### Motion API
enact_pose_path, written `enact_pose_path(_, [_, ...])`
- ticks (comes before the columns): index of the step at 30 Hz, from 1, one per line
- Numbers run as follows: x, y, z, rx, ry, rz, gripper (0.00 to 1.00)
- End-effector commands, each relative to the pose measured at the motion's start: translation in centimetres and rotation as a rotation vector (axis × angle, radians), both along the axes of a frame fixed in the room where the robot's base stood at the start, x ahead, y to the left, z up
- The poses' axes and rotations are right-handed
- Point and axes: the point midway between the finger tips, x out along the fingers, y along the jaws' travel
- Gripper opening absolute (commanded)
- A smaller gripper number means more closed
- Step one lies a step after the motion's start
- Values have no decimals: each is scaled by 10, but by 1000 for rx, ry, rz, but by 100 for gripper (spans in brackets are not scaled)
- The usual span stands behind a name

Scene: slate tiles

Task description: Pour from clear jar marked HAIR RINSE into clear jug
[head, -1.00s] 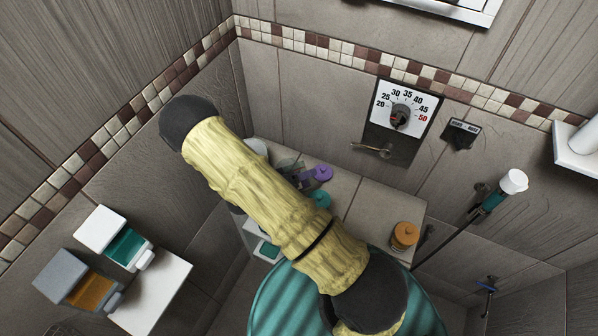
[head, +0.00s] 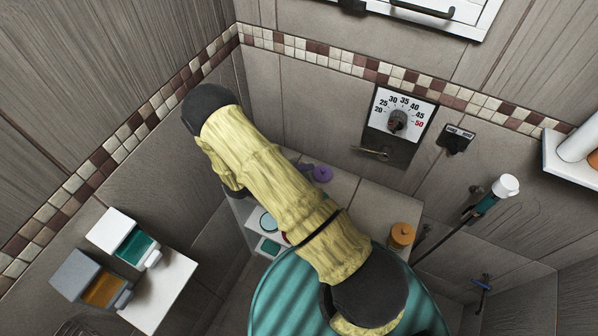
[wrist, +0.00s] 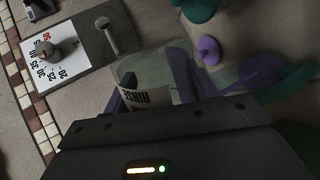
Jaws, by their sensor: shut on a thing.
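The clear jar marked HAIR RINSE (wrist: 134,98) is in my gripper (wrist: 172,88) in the wrist view. Only part of its label shows, with RINSE readable and turned in the picture. In the head view my arm covers the gripper, the jar and any jug.
A purple-topped item (head: 322,174) and an orange-lidded jar (head: 401,235) stand on the tiled ledge (head: 366,205). A dial panel (head: 390,145) with a lever is on the wall behind. Two wall dispensers, teal (head: 126,240) and amber (head: 93,280), hang at left.

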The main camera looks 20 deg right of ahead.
Motion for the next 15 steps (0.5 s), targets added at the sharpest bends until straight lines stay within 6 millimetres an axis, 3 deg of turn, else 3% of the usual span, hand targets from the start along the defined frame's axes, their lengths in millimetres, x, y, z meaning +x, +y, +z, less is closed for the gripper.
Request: enact_pose_path(15, [10, 0, 13, -18, 271, -2, 32])
